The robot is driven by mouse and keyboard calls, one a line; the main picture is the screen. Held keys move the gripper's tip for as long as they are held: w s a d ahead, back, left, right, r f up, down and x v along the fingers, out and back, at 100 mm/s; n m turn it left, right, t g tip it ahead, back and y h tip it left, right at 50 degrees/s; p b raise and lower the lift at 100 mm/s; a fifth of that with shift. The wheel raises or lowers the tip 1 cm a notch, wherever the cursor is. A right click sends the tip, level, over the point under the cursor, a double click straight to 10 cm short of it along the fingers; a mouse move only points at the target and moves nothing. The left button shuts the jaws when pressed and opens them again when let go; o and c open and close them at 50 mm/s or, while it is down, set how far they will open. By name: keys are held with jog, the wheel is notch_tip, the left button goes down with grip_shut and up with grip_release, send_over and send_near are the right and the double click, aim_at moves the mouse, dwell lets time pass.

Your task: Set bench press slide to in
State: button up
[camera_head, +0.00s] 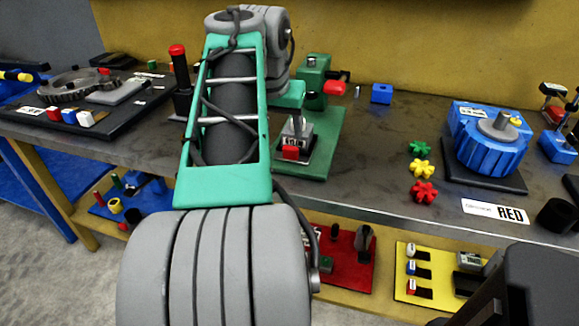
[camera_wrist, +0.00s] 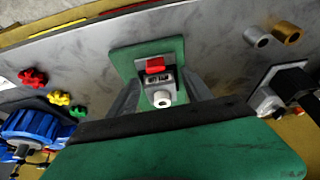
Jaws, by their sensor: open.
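The bench press is a green machine (camera_head: 313,75) on a green base plate (camera_head: 322,150), partly hidden by my arm. Low on its front, a grey part with a red block (camera_head: 291,152) shows below my arm. In the wrist view, the red block (camera_wrist: 155,65) and a small grey part with a pale round knob (camera_wrist: 162,98) lie over the green plate (camera_wrist: 122,60); this looks like the slide. My gripper (camera_wrist: 160,88) is open, with grey fingers on either side of that part. I cannot tell whether the fingers touch it.
A red lever (camera_head: 338,82) juts from the press's right side. Red, yellow and green knobs (camera_head: 421,169) and a blue device (camera_head: 490,140) stand to the right. A dark post (camera_head: 179,80) with a red top stands left. A large green surface (camera_wrist: 180,155) fills the lower wrist view.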

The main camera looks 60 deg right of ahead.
aim_at(291, 147)
jog(key=x, duration=0.2)
jog(key=b+x, duration=0.1)
jog(key=x, duration=0.2)
jog(key=s+b+x, duration=0.1)
jog(key=x, duration=0.1)
jog(key=shift+d+f, duration=0.2)
jog(key=shift+d, duration=0.25)
jog(key=shift+c, duration=0.2)
grip_shut()
dwell(0.7)
